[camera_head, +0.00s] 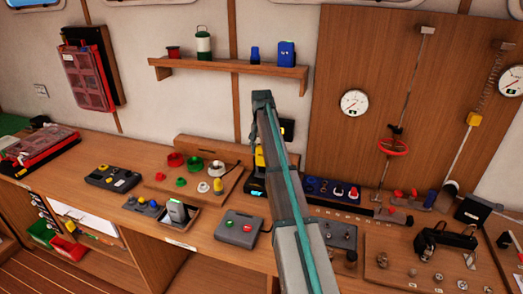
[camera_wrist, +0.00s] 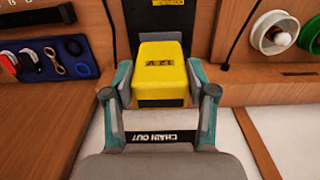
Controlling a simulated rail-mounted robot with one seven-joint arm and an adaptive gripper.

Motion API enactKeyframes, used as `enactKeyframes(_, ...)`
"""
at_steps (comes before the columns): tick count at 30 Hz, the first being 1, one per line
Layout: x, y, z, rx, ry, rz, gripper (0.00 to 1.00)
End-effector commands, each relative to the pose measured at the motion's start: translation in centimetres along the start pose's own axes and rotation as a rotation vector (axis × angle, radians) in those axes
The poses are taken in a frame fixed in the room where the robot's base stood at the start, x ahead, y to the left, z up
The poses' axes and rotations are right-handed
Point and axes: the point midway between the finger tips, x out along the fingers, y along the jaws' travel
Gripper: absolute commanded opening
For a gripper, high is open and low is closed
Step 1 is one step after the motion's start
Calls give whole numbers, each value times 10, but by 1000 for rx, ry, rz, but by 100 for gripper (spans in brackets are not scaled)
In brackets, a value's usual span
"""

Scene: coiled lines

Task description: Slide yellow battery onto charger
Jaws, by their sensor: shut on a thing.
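The yellow battery (camera_wrist: 160,72) is in the middle of the wrist view, with dark lettering on its face. My gripper (camera_wrist: 160,86) is shut on it, one finger on each side. The black charger (camera_wrist: 153,17) is directly beyond the battery in the wrist view. I cannot tell whether the two touch. In the head view a small strip of the yellow battery (camera_head: 259,158) shows left of my arm, above the dark charger base (camera_head: 256,186). My arm hides the rest of both and the fingers.
A board with coloured rings and spools (camera_head: 193,172) lies left of the charger. A blue tray (camera_head: 330,188) of small parts is to its right. A grey button box (camera_head: 238,228) stands in front. A shelf (camera_head: 230,73) hangs above.

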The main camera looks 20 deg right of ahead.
Motion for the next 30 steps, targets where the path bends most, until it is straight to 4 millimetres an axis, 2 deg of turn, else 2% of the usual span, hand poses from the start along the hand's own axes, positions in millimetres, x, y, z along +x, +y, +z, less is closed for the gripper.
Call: enactKeyframes(30, 6, 0, 0, 0, 1, 0, 8)
